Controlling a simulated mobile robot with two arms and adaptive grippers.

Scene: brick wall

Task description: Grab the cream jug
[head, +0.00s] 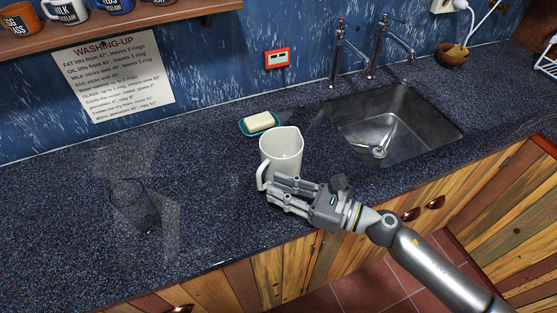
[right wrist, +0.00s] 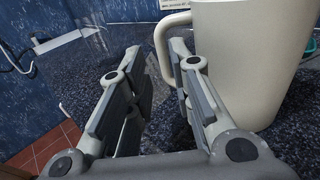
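The cream jug (head: 284,146) stands upright on the dark speckled counter, its handle on the left side in the head view. My right gripper (head: 271,193) is at the jug's near side, low down, with its fingers pointing left towards the handle. In the right wrist view the two fingers (right wrist: 156,52) are apart. The jug (right wrist: 245,60) fills the right side there, and its handle curves down just beyond the right fingertip, which hides part of it. I cannot tell whether the fingers touch the handle. My left gripper is not in view.
A clear glass (head: 135,208) stands on the counter at the left. A soap bar on a green dish (head: 247,129) lies behind the jug. The sink (head: 400,115) is at the right. A shelf with mugs (head: 110,30) is at upper left. The counter's front edge runs below the gripper.

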